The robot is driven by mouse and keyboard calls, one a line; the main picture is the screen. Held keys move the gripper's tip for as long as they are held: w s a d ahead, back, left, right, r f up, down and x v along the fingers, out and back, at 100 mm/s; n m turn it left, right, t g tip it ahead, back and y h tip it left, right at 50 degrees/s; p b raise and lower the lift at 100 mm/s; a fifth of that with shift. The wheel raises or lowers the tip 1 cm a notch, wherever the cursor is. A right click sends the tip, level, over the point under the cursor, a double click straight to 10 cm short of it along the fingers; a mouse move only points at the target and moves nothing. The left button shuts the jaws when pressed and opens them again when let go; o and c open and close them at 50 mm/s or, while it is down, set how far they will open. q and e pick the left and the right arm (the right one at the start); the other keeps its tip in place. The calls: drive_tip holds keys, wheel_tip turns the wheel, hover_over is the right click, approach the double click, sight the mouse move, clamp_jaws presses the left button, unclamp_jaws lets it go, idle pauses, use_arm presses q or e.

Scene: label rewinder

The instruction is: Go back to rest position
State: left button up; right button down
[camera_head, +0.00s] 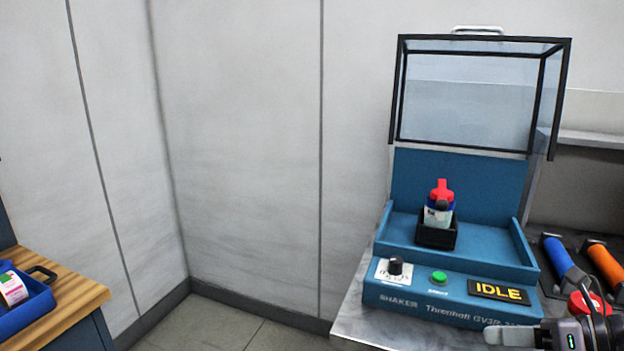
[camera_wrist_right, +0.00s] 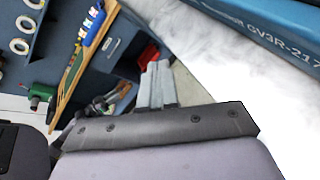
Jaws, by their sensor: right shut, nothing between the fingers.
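My right gripper (camera_head: 497,335) is at the bottom right of the head view, in front of the shaker's lower front edge. Its fingers are together with nothing between them. They also show close together in the right wrist view (camera_wrist_right: 157,85). My left gripper is not in view in the head view. The blue shaker (camera_head: 450,298) stands on a grey bench, with its clear lid (camera_head: 475,95) raised and its display (camera_head: 498,291) reading IDLE. A bottle with a red cap (camera_head: 441,195) stands upright in a black holder (camera_head: 436,235) on the shaker.
Blue-handled (camera_head: 562,258) and orange-handled (camera_head: 604,264) tools lie right of the shaker, near a red round object (camera_head: 588,304). A wooden-topped bench (camera_head: 85,295) with a blue tray (camera_head: 30,307) is at lower left. Open floor (camera_head: 215,325) lies between the benches.

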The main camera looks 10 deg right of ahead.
drive_tip(key=s+a+f+m+t+h, duration=0.1)
drive_tip(key=s+f+m+t+h, duration=0.15)
drive_tip(key=f+m, duration=0.7)
drive_tip(key=s+a+f+m+t+h, duration=0.25)
drive_tip(key=f+m, duration=0.35)
drive_tip(key=m, duration=0.6)
drive_tip(key=s+a+f+m+g+h, duration=0.3)
drive_tip(key=s+a+f+m, duration=0.5)
drive_tip(key=m, duration=0.7)
drive_tip(key=a+f, duration=0.2)
drive_tip(key=a, duration=0.2)
drive_tip(key=shift+s+a, duration=0.15)
drive_tip(key=shift+a, duration=0.15)
